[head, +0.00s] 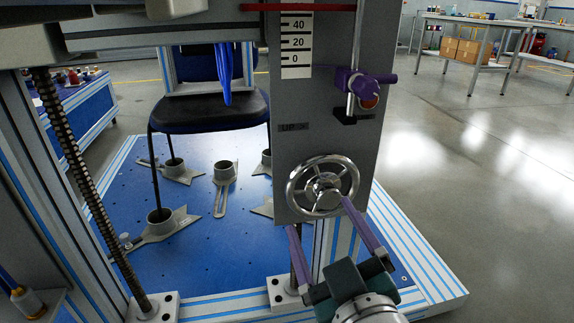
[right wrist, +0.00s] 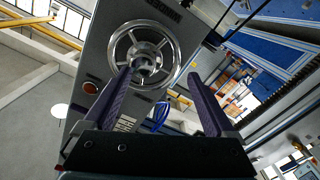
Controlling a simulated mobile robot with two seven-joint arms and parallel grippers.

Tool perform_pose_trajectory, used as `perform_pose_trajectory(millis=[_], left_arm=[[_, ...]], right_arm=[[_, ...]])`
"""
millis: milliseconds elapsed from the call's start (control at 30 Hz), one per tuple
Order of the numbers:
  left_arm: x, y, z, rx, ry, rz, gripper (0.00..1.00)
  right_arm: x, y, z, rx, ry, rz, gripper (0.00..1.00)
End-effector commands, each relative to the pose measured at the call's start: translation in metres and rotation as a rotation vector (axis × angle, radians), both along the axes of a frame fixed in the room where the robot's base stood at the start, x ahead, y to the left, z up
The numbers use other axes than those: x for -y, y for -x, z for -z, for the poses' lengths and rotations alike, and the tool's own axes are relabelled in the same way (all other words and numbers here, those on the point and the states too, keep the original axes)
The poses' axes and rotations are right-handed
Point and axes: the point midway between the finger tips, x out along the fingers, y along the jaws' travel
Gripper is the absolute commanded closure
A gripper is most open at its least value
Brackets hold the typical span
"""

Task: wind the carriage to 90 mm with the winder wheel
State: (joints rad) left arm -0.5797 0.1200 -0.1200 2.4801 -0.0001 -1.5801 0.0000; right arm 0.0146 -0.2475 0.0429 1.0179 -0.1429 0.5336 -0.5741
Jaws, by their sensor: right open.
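The winder wheel (head: 297,205) is a spoked chrome handwheel on the front of a grey upright panel. It also shows in the right wrist view (right wrist: 115,50). My right gripper (head: 318,213) is open in front of the wheel's lower part, its purple fingers pointing at the panel. One fingertip overlaps the wheel's lower right; I cannot tell whether it touches. In the right wrist view the open fingers (right wrist: 159,74) hold nothing. A scale (head: 296,45) reads 0, 20 and 40. A red bar (head: 300,7) crosses it above 40. My left gripper is not seen.
A purple clamp-like part (head: 350,80) sits by a red button (head: 368,102) above the wheel. A dark chair seat (head: 210,112) stands behind, over a blue plate (head: 190,235) with several grey brackets.

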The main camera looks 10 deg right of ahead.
Motion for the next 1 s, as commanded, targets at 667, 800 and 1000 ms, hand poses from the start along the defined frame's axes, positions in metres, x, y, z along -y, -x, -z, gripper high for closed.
perform_pose_trajectory(millis=[667,800,1000], left_arm=[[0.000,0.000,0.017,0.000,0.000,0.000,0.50],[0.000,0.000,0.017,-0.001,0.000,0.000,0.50],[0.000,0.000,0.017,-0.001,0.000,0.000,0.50]], right_arm=[[0.011,-0.001,0.013,0.026,0.701,0.002,0.10],[0.011,-0.001,0.012,0.028,0.766,0.003,0.10],[0.012,-0.002,0.011,0.028,0.777,0.004,0.10]])
